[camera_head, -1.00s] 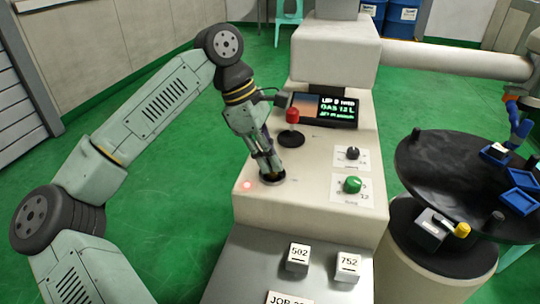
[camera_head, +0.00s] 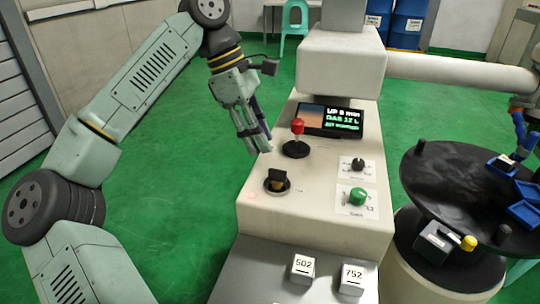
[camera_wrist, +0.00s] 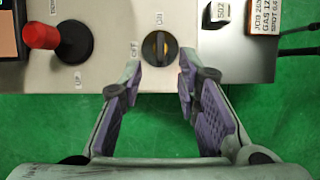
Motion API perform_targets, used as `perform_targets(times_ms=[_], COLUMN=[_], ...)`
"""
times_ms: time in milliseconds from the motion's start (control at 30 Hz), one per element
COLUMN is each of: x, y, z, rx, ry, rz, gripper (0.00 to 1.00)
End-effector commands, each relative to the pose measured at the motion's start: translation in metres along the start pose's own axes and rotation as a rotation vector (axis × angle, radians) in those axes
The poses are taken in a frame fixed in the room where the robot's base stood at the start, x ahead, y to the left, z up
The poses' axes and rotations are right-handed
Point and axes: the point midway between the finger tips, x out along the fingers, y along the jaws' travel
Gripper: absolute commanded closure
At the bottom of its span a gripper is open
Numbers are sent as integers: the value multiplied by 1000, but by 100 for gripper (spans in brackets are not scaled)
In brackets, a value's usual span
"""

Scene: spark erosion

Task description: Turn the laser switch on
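The laser switch (camera_head: 277,181) is a round dark rotary switch with a raised handle on the pale console top, near its left edge. My gripper (camera_head: 258,146) is empty, above and behind the switch, off the console's left side. In the wrist view my gripper (camera_wrist: 160,80) has its two purple-padded fingers apart, with the switch beyond them, untouched.
A red-topped joystick (camera_head: 297,130) stands behind the switch, before a lit screen (camera_head: 343,118). A black knob (camera_head: 358,164) and a green knob (camera_head: 358,196) sit to the right. A round black table (camera_head: 440,165) is at right.

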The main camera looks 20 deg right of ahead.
Motion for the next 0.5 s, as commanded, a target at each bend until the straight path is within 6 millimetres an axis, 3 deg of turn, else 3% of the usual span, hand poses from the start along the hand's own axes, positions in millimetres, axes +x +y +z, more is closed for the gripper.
perform_targets(times_ms=[200, 500], x=[-32, -40], y=[0, 0], z=[1, 1], rx=[1, 3], ry=[-1, -1], rz=[0, 0], gripper=[70, 70])
